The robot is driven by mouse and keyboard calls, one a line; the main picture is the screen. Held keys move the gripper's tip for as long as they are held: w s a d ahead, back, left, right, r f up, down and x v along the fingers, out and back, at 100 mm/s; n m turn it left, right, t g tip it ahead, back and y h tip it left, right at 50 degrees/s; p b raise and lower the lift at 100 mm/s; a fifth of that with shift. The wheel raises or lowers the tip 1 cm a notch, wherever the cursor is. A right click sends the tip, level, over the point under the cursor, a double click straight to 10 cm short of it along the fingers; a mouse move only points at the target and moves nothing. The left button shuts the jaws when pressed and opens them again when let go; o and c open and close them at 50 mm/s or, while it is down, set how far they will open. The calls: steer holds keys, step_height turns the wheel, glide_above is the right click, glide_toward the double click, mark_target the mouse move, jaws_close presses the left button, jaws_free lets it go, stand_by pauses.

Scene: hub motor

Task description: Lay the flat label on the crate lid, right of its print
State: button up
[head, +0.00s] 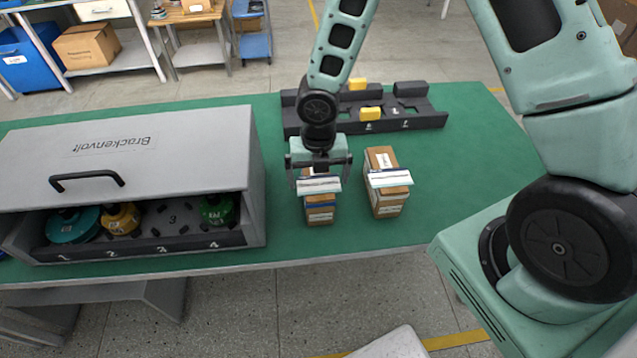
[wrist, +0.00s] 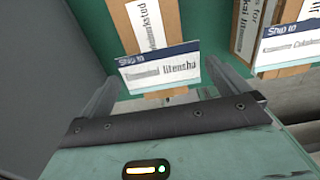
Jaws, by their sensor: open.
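The crate lid (head: 30,160) is grey, with dark print (head: 107,146) and a black handle (head: 87,181); the lid right of the print is bare. A white label with a blue strip (head: 319,184) is at the left carton (head: 319,211), and it shows between my fingers in the wrist view (wrist: 160,72). A similar label (head: 389,178) is on the right carton (head: 385,204). Both read "Ship to". My gripper (head: 319,172) is open, pointing down over the left carton, its fingers either side of the label; I cannot tell whether they touch it.
The crate's open front shows numbered bays with a teal (head: 73,225), a yellow (head: 121,219) and a green (head: 217,209) part. A black fixture (head: 430,119) with yellow blocks (head: 370,113) stands behind the cartons. Green table surface (head: 450,170) is clear to the right.

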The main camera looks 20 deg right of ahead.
mark_target(319, 184)
steer(key=shift+f, duration=0.25)
stand_by(0.5)
steer(key=c, duration=0.8)
steer(key=shift+o, duration=0.2)
step_height(319, 184, up, 11)
steer(key=w+d+f+m, duration=0.2)
steer(key=d+f+m, duration=0.2)
steer(key=m, duration=1.2)
steer(key=w+d+f+m+b, duration=0.1)
steer(key=w+d+f+m, duration=0.2)
steer(key=d+m, duration=0.4)
steer(key=f+m, duration=0.1)
steer(key=m, duration=0.8)
steer(key=shift+w+d+f, duration=0.15)
steer(key=shift+d+f, duration=0.05)
steer(key=shift+f, duration=0.2)
